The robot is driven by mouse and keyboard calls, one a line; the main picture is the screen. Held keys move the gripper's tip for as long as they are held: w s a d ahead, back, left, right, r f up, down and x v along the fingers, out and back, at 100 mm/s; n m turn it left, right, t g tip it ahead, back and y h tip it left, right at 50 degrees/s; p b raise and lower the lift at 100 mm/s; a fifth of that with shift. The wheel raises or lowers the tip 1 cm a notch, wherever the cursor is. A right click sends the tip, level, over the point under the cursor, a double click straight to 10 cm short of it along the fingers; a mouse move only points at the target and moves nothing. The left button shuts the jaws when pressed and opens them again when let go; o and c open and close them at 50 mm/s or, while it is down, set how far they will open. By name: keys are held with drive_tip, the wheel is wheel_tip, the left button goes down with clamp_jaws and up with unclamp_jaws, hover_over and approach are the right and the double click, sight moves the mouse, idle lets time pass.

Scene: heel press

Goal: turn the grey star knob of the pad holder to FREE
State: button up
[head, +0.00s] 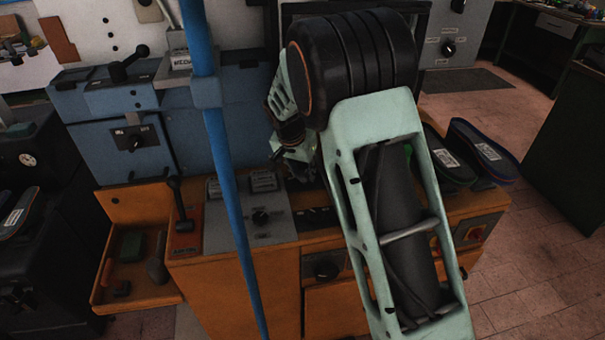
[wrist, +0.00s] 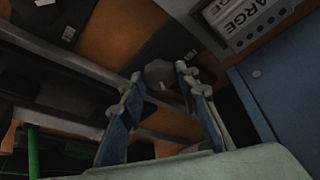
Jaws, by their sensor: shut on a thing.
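In the wrist view the two fingers of my gripper (wrist: 159,76) reach up the picture, with their blue inner pads facing each other. A grey rounded knob (wrist: 160,71), which I take to be the star knob of the pad holder, sits between the fingertips, and my gripper is shut on it. A dark plate (wrist: 175,43) with a small white marking lies beside the knob. I cannot read that marking or see which way the knob points. In the head view my own arm hides the knob and the fingertips.
A grey box with a label ending in "ARGE" (wrist: 245,18) and a blue housing (wrist: 265,90) stand close on the right in the wrist view. In the head view a blue post (head: 222,150) crosses in front of the orange bench (head: 225,290). Shoe soles (head: 483,152) lie at right.

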drive_tip(key=n, duration=0.1)
drive_tip(key=n+y, duration=0.1)
drive_tip(key=n, duration=0.1)
drive_tip(key=shift+d+n+t+b, duration=0.25)
drive_tip(key=shift+n+t+b, duration=0.05)
drive_tip(key=shift+b, duration=0.05)
drive_tip(key=n+y, duration=0.1)
drive_tip(key=n, duration=0.1)
drive_tip(key=n+y+p, duration=0.1)
drive_tip(key=n, duration=0.1)
drive_tip(key=shift+d+r+n, duration=0.1)
drive_tip(key=shift+d+n, duration=0.1)
drive_tip(key=shift+n, duration=0.1)
drive_tip(key=n+y, duration=0.1)
drive_tip(key=n, duration=0.1)
drive_tip(key=n+g+p, duration=0.1)
drive_tip(key=n, duration=0.1)
drive_tip(key=shift+w+d+y+p, duration=0.1)
drive_tip(key=shift+w+y+p, duration=0.05)
drive_tip(key=shift+y+p, duration=0.2)
drive_tip(key=shift+w+n+g+y+p, duration=0.1)
drive_tip(key=shift+n+g+y+p, duration=0.35)
drive_tip(key=shift+n, duration=1.25)
drive_tip(key=o, duration=1.2)
drive_tip(key=shift+c, duration=0.2)
